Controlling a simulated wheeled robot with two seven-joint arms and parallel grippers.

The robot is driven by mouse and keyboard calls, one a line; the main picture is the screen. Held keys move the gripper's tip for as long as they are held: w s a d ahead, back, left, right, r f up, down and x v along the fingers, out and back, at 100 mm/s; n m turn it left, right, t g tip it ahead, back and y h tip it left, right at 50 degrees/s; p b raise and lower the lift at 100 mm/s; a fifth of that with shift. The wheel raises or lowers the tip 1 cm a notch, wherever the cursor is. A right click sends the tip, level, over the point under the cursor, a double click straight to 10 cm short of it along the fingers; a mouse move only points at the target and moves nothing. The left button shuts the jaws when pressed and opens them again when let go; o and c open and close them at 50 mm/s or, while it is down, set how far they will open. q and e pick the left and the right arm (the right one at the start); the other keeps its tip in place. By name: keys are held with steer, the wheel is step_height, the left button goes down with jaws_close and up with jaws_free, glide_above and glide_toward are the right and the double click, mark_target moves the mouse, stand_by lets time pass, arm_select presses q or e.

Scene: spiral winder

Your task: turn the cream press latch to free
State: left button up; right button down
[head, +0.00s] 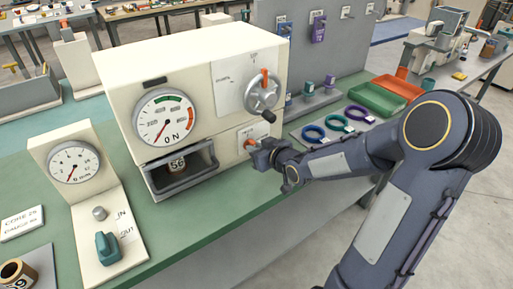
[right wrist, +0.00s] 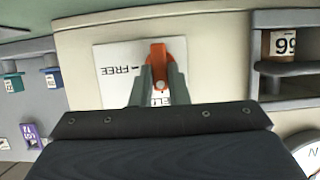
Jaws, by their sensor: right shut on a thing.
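The cream press (head: 185,75) stands on the green bench. Its latch (head: 249,143) is a small orange lever on a white plate low on the right of the front. In the right wrist view the latch (right wrist: 158,52) lies between the two fingers of my right gripper (right wrist: 159,75), which is shut on it. The plate (right wrist: 112,88) carries the word FREE to the left of the lever there. Another word is partly hidden by the fingers. In the head view my right gripper (head: 262,152) covers part of the plate. My left gripper is out of view.
Purple and teal rings (head: 312,133) and green and orange trays (head: 378,98) lie on the right. A gauge stand (head: 75,165) stands at left.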

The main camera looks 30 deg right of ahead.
steer(key=m+y+p, duration=0.1)
steer(key=m+p, duration=0.1)
steer(key=p, duration=0.3)
steer(key=d+m+y+p, duration=0.1)
steer(key=m+y+p, duration=0.1)
steer(key=p, duration=0.4)
steer(key=shift+r+m+p, duration=0.1)
steer(key=shift+m+p, duration=0.2)
steer(key=shift+m, duration=0.2)
steer(key=shift+m+y+p, duration=0.3)
steer(key=shift+y, duration=0.1)
steer(key=shift+f+m+y+p, duration=0.3)
steer(key=shift+m+p, duration=0.2)
steer(key=shift+m, duration=0.2)
steer(key=shift+d+f+m+t+y, duration=0.15)
steer(key=shift+m+t+y, duration=0.25)
steer(key=shift+m, duration=0.3)
steer(key=shift+f+m+t+y, duration=0.3)
steer(key=shift+m+y, duration=0.1)
steer(key=shift+m, duration=0.6)
steer(key=shift+d+f+m+t+y+b, duration=0.1)
steer(key=shift+m+t+y+b, duration=0.3)
steer(key=shift+m+b, duration=0.75)
steer(key=shift+m, duration=0.45)
steer(key=c, duration=1.4)
jaws_free()
